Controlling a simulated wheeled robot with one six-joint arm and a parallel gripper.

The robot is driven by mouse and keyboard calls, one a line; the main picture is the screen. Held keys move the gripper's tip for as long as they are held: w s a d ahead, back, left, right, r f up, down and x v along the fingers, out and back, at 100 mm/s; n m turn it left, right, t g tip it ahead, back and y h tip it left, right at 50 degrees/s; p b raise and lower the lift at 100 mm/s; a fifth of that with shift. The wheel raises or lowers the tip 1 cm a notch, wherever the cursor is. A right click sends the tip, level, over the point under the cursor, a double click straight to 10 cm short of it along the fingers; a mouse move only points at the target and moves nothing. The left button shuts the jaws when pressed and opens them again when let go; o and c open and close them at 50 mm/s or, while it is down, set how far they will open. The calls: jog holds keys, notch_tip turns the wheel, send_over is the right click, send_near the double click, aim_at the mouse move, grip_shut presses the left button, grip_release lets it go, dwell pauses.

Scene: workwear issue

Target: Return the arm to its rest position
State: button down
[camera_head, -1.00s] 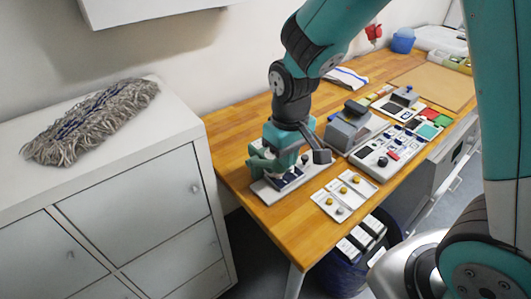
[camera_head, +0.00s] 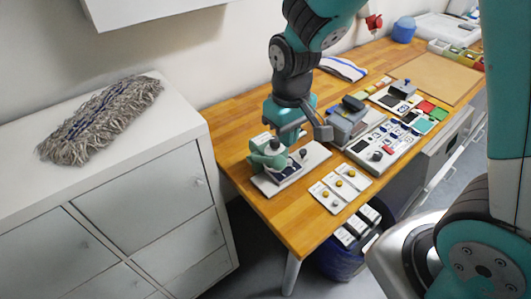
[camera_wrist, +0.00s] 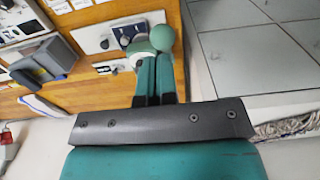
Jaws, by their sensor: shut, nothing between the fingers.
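My gripper (camera_head: 289,133) hangs over the near left part of the wooden table, above and beside a teal device on a white board (camera_head: 316,156). In the wrist view its two teal fingers (camera_wrist: 156,72) are together with nothing between them. A teal ball (camera_wrist: 162,38) on the device shows just beyond the fingertips. The teal device (camera_head: 268,156) stands upright on its board, partly behind my gripper in the head view. My arm is still bent down toward the table.
A white cabinet (camera_head: 150,185) with a grey mop head (camera_head: 100,120) stands at left. A blue bin (camera_head: 340,262) is below.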

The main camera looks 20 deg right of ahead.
dwell(0.3)
jog(key=s+a+n+y+b, duration=0.1)
jog(key=s+a+y+b, duration=0.1)
jog(key=s+b, duration=0.4)
jog(key=s+a+n+y+b, duration=0.2)
jog(key=s+a+b, duration=0.1)
jog(key=s+b, duration=0.4)
jog(key=s, duration=0.3)
jog(key=shift+s+a+r, duration=0.15)
jog(key=shift+s+r, duration=0.05)
jog(key=shift+s, duration=0.05)
jog(key=c, duration=1.8)
grip_release()
